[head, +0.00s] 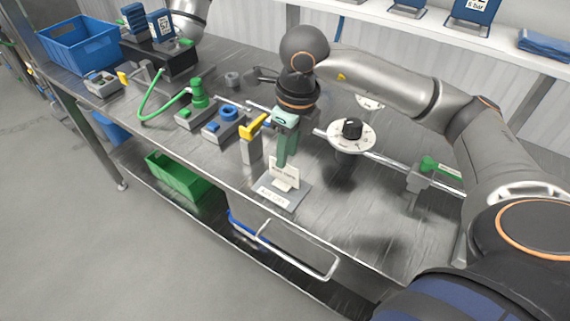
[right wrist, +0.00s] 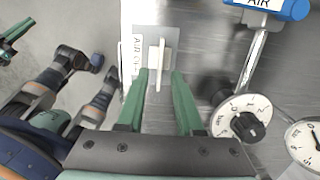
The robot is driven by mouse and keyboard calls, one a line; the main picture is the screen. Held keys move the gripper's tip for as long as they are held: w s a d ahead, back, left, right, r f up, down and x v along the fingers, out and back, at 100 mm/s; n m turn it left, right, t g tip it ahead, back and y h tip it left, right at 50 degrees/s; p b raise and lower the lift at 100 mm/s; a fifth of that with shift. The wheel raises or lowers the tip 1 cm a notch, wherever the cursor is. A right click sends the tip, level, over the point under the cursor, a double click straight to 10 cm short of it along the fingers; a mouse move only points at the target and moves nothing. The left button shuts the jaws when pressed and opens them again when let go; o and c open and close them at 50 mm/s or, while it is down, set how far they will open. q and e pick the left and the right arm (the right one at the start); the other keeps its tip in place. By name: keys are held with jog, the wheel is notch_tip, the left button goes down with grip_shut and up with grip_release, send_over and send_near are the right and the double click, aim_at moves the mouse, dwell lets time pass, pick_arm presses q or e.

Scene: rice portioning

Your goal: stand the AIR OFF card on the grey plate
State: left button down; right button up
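The white AIR OFF card (head: 286,174) stands upright on its small foot on the grey plate (head: 297,196) near the bench's front edge. A white printed label lies flat along the plate's front side. My right gripper (head: 287,155) points down at the card from above. In the right wrist view, my right gripper (right wrist: 160,75) is open, with a finger on either side of the card (right wrist: 160,55) and gaps between. The plate (right wrist: 147,32) shows beneath it. A green and dark piece at the wrist view's left edge looks like my left gripper (right wrist: 14,38); its opening is unclear.
A yellow-handled block (head: 250,148) stands just left of the plate. A round dial with a black knob (head: 351,130) is behind it to the right. Valve blocks with blue (head: 228,115) and green (head: 198,98) parts stand farther left. Bare steel lies right of the plate.

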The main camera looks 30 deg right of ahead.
aim_at(290, 166)
jog(key=r, duration=0.5)
jog(key=shift+s+d+r, duration=0.15)
jog(key=shift+s+r, duration=0.1)
jog(key=shift+s, duration=0.05)
